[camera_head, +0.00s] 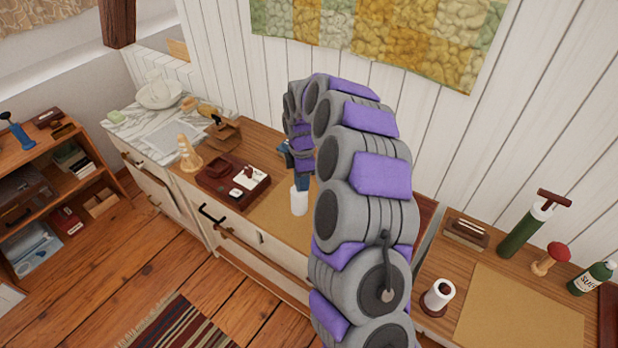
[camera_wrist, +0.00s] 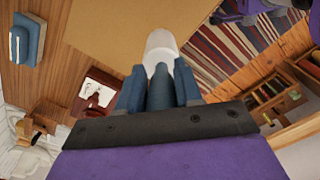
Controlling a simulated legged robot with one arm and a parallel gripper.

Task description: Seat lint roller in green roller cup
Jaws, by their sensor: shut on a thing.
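My gripper (camera_wrist: 160,88) is shut on the blue handle (camera_wrist: 160,90) of the lint roller. Its white roll (camera_wrist: 160,44) points away from the fingers. In the head view the white roll (camera_head: 299,201) hangs down upright below the blue handle, over the tan mat on the middle cabinet. I cannot tell how far it is above the mat. My arm hides much of the gripper in the head view. I cannot make out a green roller cup in either view; part of the cabinet top is hidden behind my arm.
A dark red tray (camera_head: 222,190) with small items stands left of the roller. A blue block-like thing (camera_wrist: 26,42) stands beside the tan mat (camera_wrist: 110,25). On the right desk are a green cylinder with a T-handle (camera_head: 520,232), a green bottle (camera_head: 592,279) and a white roll (camera_head: 439,294).

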